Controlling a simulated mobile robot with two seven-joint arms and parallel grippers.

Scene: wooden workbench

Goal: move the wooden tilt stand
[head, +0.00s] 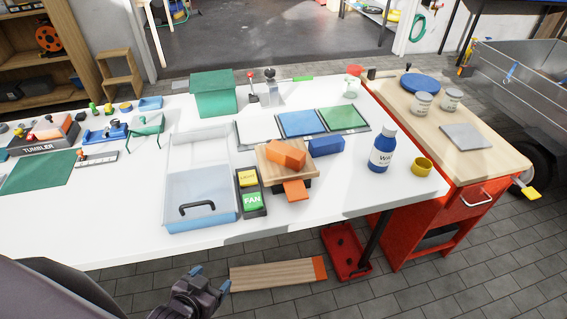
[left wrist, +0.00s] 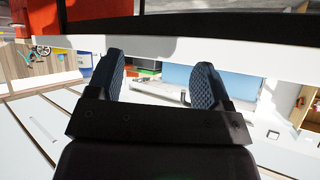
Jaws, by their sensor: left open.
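I cannot make out the stand there. My right gripper is not in view.
A clear blue tray (head: 203,219) and a switch box (head: 249,204) stand left of the stand. A blue block (head: 326,146) is close behind its right side. A blue bottle (head: 382,150) and a yellow cup (head: 421,166) stand farther right. The table front right of the stand is clear.

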